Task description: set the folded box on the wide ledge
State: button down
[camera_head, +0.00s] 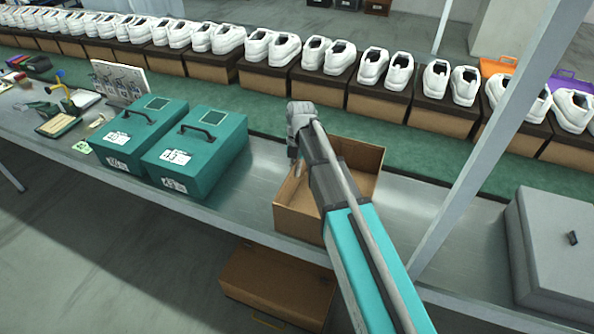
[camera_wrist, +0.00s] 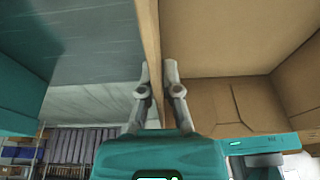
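The folded box (camera_head: 297,208) is an open-topped brown cardboard box. It stands upright near the front edge of the grey metal ledge (camera_head: 258,206) in the head view, partly hidden behind my arm. My gripper (camera_head: 294,164) is at the box's left wall, pointing down. In the wrist view, the fingers of my gripper (camera_wrist: 158,72) lie on both sides of the thin cardboard wall (camera_wrist: 152,30) and appear closed against it. The box's empty inside (camera_wrist: 225,40) fills the right of that view. Whether its base rests fully on the ledge is hard to tell.
Two teal cases (camera_head: 222,160) stand left of the box. A grey case (camera_head: 553,255) is at the right, beyond a slanted post (camera_head: 480,155). White shoes on brown boxes line the green belt (camera_head: 262,116) behind. Another brown box (camera_head: 275,285) sits below the ledge.

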jog(key=c, duration=0.8)
grip_release()
jog(key=shift+r, duration=0.15)
jog(key=p+v, duration=1.2)
jog(key=shift+d, duration=0.15)
dwell(0.6)
jog(key=s+d+m+t, duration=0.1)
jog(key=s+d+m, duration=0.7)
jog(key=m, duration=0.8)
jog(key=s+d+m+t, duration=0.2)
jog(key=s+d+m, duration=0.6)
jog(key=m, duration=0.8)
jog(key=shift+s+d+f+h, duration=0.15)
jog(key=shift+d+f+h, duration=0.25)
jog(key=shift+d, duration=0.95)
